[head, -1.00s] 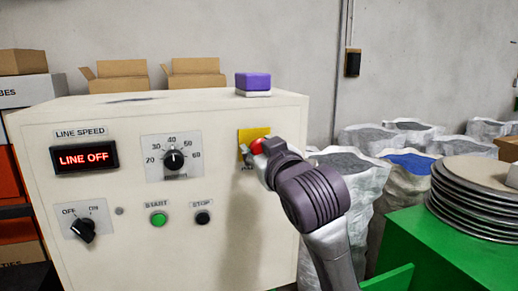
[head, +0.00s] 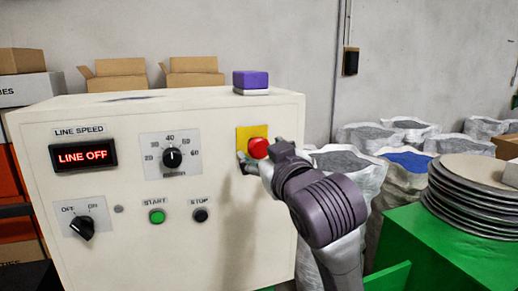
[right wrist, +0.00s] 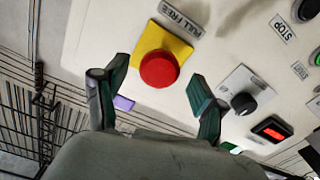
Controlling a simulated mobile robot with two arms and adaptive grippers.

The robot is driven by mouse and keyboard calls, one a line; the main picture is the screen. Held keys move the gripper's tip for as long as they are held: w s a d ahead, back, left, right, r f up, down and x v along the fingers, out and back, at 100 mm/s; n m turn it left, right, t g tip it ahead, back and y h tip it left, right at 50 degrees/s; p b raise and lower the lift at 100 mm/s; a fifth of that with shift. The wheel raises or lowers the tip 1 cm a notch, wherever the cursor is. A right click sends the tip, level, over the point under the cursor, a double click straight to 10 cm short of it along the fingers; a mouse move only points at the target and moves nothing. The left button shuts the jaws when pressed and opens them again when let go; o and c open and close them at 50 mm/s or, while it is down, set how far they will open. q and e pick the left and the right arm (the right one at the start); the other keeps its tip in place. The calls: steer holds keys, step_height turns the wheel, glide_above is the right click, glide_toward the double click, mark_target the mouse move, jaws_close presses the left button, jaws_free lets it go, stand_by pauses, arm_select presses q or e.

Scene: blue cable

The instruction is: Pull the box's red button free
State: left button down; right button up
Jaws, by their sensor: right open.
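The red button (head: 258,148) is a round knob on a yellow plate (head: 243,133), at the right of the cream control box's front (head: 120,245). It stands on its plate in the right wrist view (right wrist: 159,69). My right gripper (head: 262,158) is just in front of the button, at its lower right in the head view. In the right wrist view my right gripper (right wrist: 158,78) is open, with one dark finger on each side of the button and nothing held. I cannot tell whether a finger touches it. My left gripper is not in view.
The box front also carries a LINE OFF display (head: 84,156), a speed dial (head: 172,157), a green START button (head: 157,217) and a black STOP button (head: 201,215). A purple-and-white block (head: 251,80) lies on top. Sacks (head: 345,165) and stacked discs (head: 470,195) stand at right.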

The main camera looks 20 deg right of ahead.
steer(key=s, duration=0.5)
steer(key=shift+d, duration=0.1)
